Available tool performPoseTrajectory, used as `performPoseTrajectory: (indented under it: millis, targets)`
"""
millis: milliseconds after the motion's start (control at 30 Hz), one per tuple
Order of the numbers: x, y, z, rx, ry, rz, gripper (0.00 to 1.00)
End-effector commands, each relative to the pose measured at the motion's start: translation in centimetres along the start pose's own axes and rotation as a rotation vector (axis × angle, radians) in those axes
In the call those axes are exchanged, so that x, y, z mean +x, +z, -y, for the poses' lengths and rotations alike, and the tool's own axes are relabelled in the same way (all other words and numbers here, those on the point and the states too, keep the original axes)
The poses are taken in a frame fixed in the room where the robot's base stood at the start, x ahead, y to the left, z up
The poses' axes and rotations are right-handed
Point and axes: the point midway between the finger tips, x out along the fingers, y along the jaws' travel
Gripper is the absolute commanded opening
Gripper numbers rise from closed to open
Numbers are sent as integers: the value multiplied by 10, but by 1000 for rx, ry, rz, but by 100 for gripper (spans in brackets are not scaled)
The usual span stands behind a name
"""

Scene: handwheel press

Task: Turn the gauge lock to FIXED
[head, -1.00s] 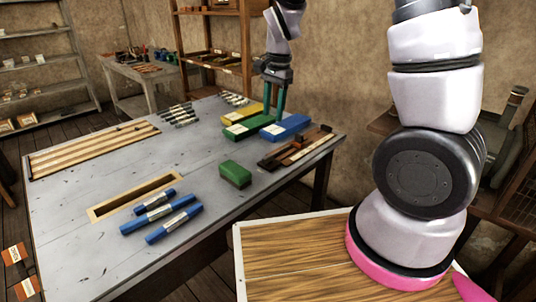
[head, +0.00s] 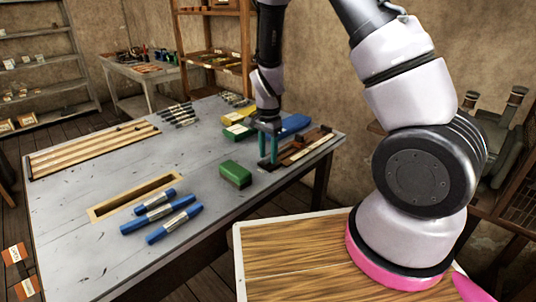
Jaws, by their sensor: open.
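A long wooden fixture (head: 312,148) with dark and pale strips lies along the right edge of the grey table, and looks like the gauge. Its lock and any FIXED marking are too small to make out. My gripper (head: 268,161) points down with its two green fingers apart and nothing seen between them. Its fingertips are at the fixture's near left end, low over it or touching; I cannot tell which. The gripper hides part of that end.
A green block (head: 235,174) sits just left of the gripper. Blue (head: 293,126), green (head: 241,132) and yellow (head: 231,118) blocks lie behind it. Several blue cylinders (head: 174,226) lie by a framed slot (head: 137,196). The grey table (head: 80,240) is bare at front left.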

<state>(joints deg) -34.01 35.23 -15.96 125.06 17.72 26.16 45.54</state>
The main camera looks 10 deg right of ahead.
Motion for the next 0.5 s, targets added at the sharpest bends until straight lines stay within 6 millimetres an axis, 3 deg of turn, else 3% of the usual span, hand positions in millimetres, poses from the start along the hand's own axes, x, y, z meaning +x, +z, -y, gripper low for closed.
performPoseTrajectory:
  millis: [333,367,467,500]
  targets:
    - [5,0,0,0,0,0,48]
    - [5,0,0,0,0,0,40]
    - [5,0,0,0,0,0,2]
    - [5,0,0,0,0,0,0]
